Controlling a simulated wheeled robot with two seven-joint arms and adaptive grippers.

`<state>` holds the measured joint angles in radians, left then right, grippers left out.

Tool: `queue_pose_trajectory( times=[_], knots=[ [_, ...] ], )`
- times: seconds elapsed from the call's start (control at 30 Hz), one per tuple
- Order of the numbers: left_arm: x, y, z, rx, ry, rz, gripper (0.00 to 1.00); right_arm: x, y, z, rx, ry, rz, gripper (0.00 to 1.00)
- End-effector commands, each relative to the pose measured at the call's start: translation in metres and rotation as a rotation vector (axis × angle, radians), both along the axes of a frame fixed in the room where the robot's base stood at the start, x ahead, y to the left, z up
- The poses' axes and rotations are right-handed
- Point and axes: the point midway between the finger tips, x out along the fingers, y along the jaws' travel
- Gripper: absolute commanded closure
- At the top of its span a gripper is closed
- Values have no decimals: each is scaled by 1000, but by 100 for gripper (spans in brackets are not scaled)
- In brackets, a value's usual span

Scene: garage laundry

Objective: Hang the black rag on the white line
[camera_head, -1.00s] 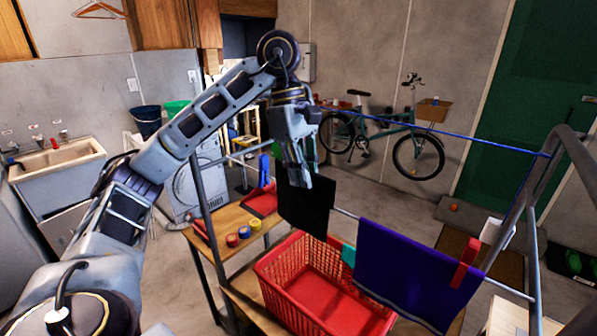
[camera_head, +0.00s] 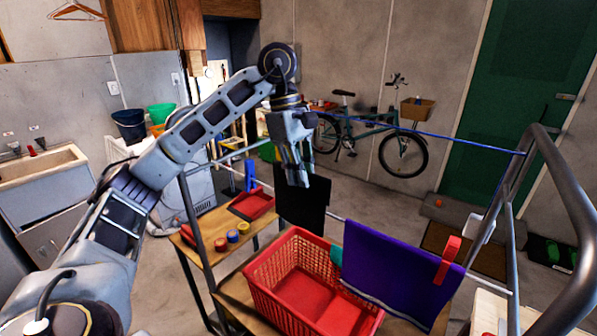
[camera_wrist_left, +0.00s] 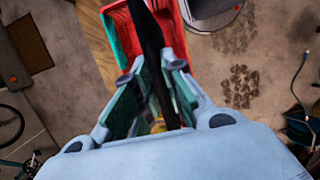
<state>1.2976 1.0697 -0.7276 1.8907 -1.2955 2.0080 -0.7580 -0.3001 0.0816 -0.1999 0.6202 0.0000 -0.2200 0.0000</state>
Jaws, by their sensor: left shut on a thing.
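The black rag (camera_head: 296,207) hangs from my left gripper (camera_head: 298,182), which is shut on its upper part. In the left wrist view the rag (camera_wrist_left: 151,45) is a dark strip between the fingers (camera_wrist_left: 150,85). The white line (camera_head: 336,217) shows just right of the rag and again past the purple towel (camera_head: 398,262) draped over it. The rag looks close to the line's visible left stretch; I cannot tell whether they touch. My right gripper is not in view.
A red basket (camera_head: 255,296) stands on the wooden shelf below the rag. A red clothespin (camera_head: 447,262) is on the towel. A blue line (camera_head: 455,138) runs higher and farther back. Metal frame posts (camera_head: 196,238) stand at both sides. Colored rolls (camera_head: 232,236) lie left.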

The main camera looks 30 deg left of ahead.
Motion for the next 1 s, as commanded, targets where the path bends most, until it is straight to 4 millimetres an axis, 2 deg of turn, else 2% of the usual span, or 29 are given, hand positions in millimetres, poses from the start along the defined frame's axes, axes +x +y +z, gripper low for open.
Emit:
queue_pose_trajectory(
  times=[1.0],
  knots=[
    [0, 0, -52, 1, -1, 0, 100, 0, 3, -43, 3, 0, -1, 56]
  ],
)
